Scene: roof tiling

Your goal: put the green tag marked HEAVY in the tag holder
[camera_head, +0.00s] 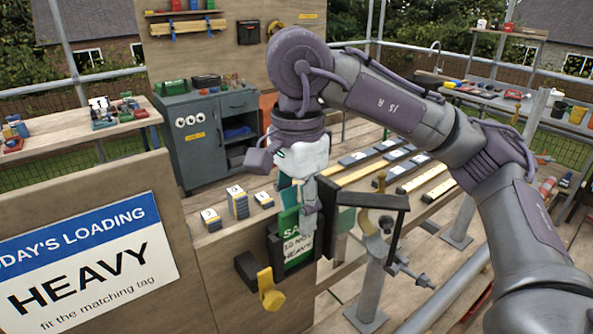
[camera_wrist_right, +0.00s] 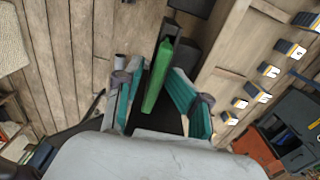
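The green tag (camera_head: 297,245) stands upright in the black tag holder (camera_head: 273,247) on the wooden post. My right gripper (camera_head: 298,216) points down over the tag's top. In the right wrist view the green tag (camera_wrist_right: 158,75) lies between my two teal-padded fingers, with a visible gap on each side, so the right gripper (camera_wrist_right: 157,90) looks open. The black holder (camera_wrist_right: 170,30) shows at the tag's far end. My left gripper is out of view.
A large HEAVY sign (camera_head: 90,265) is on the panel at left. A yellow knob (camera_head: 270,290) sits below the holder. A stand with a clamp (camera_head: 375,260) is close at right. Numbered blocks (camera_head: 237,203) lie on the bench behind, beside a grey cabinet (camera_head: 205,140).

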